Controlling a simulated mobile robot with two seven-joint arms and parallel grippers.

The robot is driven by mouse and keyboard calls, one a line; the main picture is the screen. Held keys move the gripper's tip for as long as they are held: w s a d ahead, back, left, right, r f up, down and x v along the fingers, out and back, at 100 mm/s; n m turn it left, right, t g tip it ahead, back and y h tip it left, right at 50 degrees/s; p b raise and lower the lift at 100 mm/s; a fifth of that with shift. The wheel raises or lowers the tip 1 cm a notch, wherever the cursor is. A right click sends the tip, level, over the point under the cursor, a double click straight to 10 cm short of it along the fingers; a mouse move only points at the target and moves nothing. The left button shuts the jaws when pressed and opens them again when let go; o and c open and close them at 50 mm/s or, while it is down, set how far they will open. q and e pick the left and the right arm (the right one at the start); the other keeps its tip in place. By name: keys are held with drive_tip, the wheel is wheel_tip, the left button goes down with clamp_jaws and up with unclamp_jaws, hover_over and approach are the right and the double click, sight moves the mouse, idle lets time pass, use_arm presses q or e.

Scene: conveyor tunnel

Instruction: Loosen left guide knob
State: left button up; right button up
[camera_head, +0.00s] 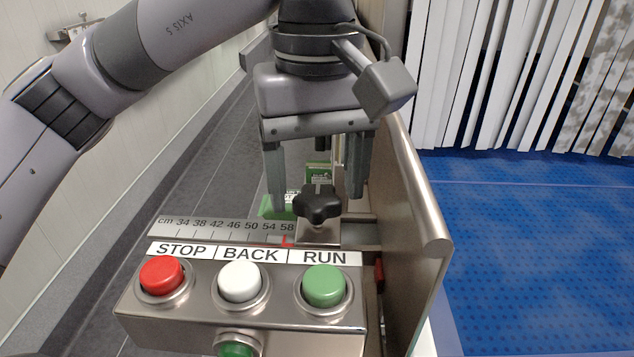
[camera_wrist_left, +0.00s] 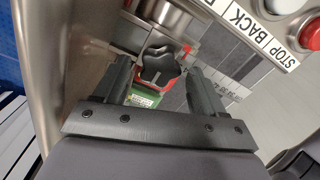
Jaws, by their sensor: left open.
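The guide knob (camera_head: 317,204) is black and lobed. It stands on a metal bracket at the right end of the centimetre scale (camera_head: 227,227), beside the 58 mark. In the left wrist view the knob (camera_wrist_left: 160,66) lies ahead, between the two fingers. My left gripper (camera_head: 319,195) points down over the knob from behind in the head view, with its fingers open and apart on either side. It holds nothing. I cannot tell from the views whether a finger touches the knob. My right gripper is not in view.
A button box with STOP (camera_head: 162,277), BACK (camera_head: 239,284) and RUN (camera_head: 325,287) buttons sits in front of the knob. A metal side wall (camera_head: 415,220) rises close on the right. Green-and-white packages (camera_head: 277,207) lie behind the knob on the dark belt (camera_head: 190,150).

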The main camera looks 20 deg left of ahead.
use_arm(q)
drive_tip(key=shift+f, duration=0.35)
drive_tip(key=c, duration=1.1)
drive_tip(key=shift+o, duration=0.2)
